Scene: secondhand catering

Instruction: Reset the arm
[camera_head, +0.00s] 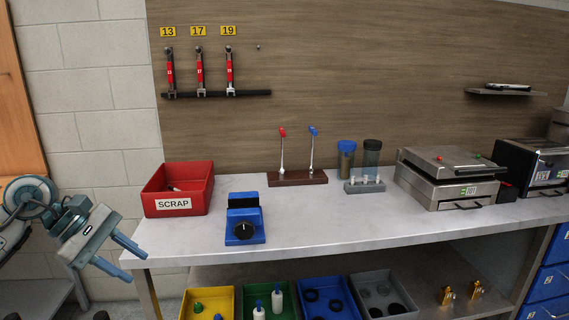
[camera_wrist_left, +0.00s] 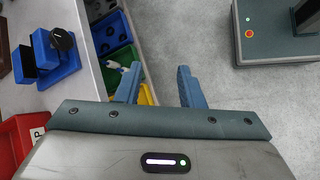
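My left gripper (camera_head: 118,259) is at the left edge of the head view, beside the left end of the workbench. Its two blue fingers are spread apart with nothing between them. In the left wrist view the same gripper (camera_wrist_left: 157,86) shows open fingers over the grey floor next to the bench. My right arm and gripper do not show in either view.
The bench (camera_head: 330,225) holds a red SCRAP bin (camera_head: 163,207), a blue vise-like block (camera_head: 240,222), a lever stand (camera_head: 297,179) and a metal appliance (camera_head: 450,180). Coloured bins (camera_head: 212,292) stand on the shelf below. Floor (camera_wrist_left: 220,80) left of the bench is clear.

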